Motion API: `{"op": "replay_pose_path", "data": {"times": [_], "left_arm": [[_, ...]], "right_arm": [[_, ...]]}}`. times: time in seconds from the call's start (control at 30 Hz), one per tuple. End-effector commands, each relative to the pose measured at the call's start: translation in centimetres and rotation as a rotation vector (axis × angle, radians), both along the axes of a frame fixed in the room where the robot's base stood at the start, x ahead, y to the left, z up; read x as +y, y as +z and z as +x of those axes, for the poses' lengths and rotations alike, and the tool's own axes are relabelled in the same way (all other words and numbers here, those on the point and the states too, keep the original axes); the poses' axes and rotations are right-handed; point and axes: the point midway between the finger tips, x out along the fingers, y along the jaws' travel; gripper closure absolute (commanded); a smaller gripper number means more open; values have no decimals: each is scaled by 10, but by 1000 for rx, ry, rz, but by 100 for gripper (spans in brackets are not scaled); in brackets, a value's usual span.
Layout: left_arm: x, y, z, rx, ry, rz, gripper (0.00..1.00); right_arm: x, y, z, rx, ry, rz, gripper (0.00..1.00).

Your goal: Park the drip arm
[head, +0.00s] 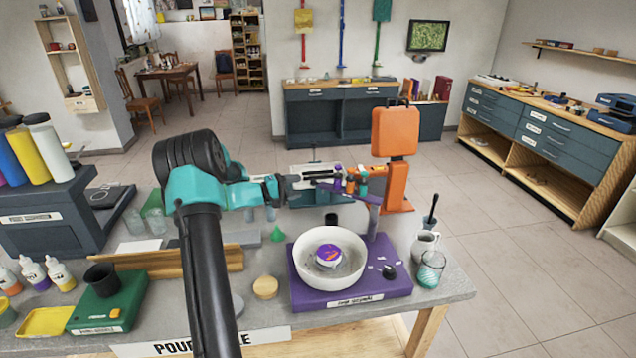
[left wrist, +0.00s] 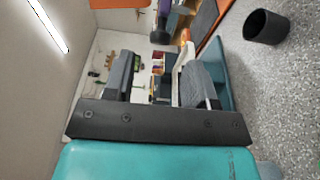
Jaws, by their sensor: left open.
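The drip arm (head: 350,192) is a flat purple bar on a purple post, carrying several small coloured bottles. It reaches left above the back of the purple base (head: 350,297), which bears a white bowl (head: 329,278) with a purple and orange disc inside. My left gripper (head: 292,186), teal with dark fingers, points right, just left of the bar's bottle end. In the left wrist view its two dark fingers (left wrist: 158,80) stand apart with nothing held between them. Purple and black parts (left wrist: 160,36) show past the fingertips. My right gripper does not show.
An orange upright thing (head: 396,135) stands behind the drip arm. A jug (head: 425,246) and a glass (head: 431,268) stand right of the base. Bottles (head: 45,145) stand at far left.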

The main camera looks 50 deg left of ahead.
Motion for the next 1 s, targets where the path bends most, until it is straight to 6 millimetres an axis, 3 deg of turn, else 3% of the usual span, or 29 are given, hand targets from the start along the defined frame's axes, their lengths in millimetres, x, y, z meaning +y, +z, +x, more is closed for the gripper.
{"op": "replay_pose_path", "data": {"times": [0.3,0.5,0.87,1.0], "left_arm": [[-21,0,51,0,-2,0,48],[-28,0,73,0,0,-1,48],[-31,0,78,0,0,-1,48],[-31,0,78,0,0,0,59]], "right_arm": [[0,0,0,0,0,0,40],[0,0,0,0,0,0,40],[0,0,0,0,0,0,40],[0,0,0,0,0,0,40]]}}
